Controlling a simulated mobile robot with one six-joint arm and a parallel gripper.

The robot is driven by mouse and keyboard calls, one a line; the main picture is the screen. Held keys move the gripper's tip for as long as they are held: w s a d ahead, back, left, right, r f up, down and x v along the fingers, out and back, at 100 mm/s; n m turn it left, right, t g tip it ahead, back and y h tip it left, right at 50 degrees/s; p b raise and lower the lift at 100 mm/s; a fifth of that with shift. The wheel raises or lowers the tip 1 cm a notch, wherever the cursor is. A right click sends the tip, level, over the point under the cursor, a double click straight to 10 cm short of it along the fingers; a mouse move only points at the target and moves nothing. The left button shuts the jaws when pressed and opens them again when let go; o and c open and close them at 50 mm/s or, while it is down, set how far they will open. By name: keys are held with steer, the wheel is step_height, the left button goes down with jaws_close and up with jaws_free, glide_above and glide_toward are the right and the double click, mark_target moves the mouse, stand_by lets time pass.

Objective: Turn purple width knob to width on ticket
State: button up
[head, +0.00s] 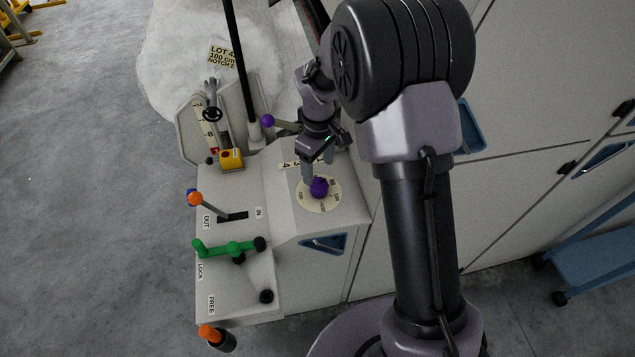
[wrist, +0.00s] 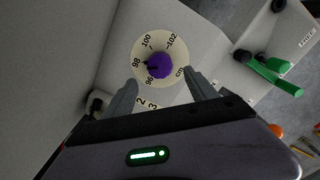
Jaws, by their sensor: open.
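The purple width knob (head: 319,187) sits on a round cream dial (head: 304,204) on the grey machine's top. In the wrist view the knob (wrist: 158,65) shows dial marks including 96, 98, 100 and 102 cm. Its dark pointer appears to face left, near 98 and slightly toward 96. The ticket (head: 222,55) lies on the white fibre and reads "100 cm" and "NOTCH 2"; its lot number is partly unclear. My gripper (head: 317,170) is open and empty, close to the knob. In the wrist view its fingers (wrist: 160,77) straddle the knob's near side, without visible contact.
A purple-tipped lever (head: 267,121) stands behind the dial. An orange-tipped lever (head: 195,199), a green handle (head: 232,247) and a yellow block (head: 231,159) occupy the panel to the left. A blue recessed handle (head: 324,243) is on the front face.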

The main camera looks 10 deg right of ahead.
mark_target(319, 182)
step_height(319, 182, down, 8)
steer(key=shift+r+b, duration=0.1)
steer(key=shift+b, duration=0.65)
steer(key=c, duration=1.4)
steer(key=shift+m, duration=0.4)
steer(key=m+b, duration=0.1)
steer(key=m, duration=0.3)
steer(key=shift+m, duration=0.4)
steer(key=m+b, duration=0.1)
steer(key=m, duration=0.5)
steer(key=shift+d, duration=0.1)
